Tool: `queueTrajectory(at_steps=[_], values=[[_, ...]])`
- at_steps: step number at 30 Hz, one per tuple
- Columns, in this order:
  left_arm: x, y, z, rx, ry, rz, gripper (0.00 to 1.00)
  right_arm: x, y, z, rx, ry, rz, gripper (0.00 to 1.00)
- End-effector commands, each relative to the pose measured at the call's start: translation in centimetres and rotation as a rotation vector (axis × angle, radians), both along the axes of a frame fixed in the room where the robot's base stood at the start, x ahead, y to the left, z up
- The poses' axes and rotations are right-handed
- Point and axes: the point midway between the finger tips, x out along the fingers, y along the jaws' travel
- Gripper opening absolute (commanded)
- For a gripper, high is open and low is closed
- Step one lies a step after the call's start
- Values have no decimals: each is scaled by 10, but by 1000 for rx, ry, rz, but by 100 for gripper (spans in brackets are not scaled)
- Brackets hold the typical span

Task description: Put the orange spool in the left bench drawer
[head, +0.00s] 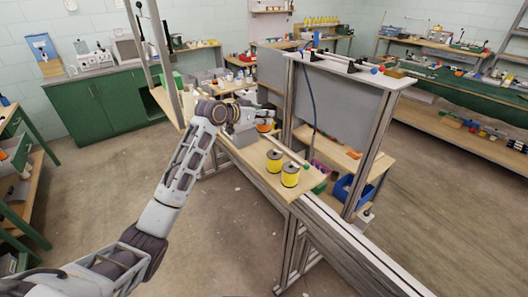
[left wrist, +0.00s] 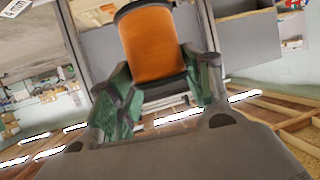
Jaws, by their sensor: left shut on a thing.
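The orange spool (left wrist: 152,45) fills the top middle of the left wrist view, with dark end rims. My left gripper (left wrist: 160,85) is shut on it, with a green finger on each side. In the head view, my left gripper (head: 248,122) is above the wooden shelf of the central frame. A bit of the orange spool (head: 265,127) shows beyond it, partly hidden by the gripper. My right gripper is in neither view. A green-sided bench (head: 14,155) stands at the left edge of the head view. I cannot tell which part is the left bench drawer.
Two yellow spools (head: 290,174) stand on the wooden shelf (head: 262,182), near its front edge. Metal uprights (head: 293,95) and a grey panel (head: 340,95) stand right of my gripper. A green cabinet (head: 95,108) is at the back left. The floor at left is clear.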

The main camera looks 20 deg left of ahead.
Motion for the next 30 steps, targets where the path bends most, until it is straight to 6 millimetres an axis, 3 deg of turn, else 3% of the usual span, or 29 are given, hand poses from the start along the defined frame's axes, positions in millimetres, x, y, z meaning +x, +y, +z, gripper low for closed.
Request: queueTrajectory(at_steps=[10, 22, 30], values=[[0, 0, -4, -1, 2, 1, 25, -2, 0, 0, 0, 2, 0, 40], [0, 0, -52, -2, 2, 1, 25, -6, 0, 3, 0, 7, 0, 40], [0, 0, -62, -1, 0, 0, 25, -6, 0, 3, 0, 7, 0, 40]])
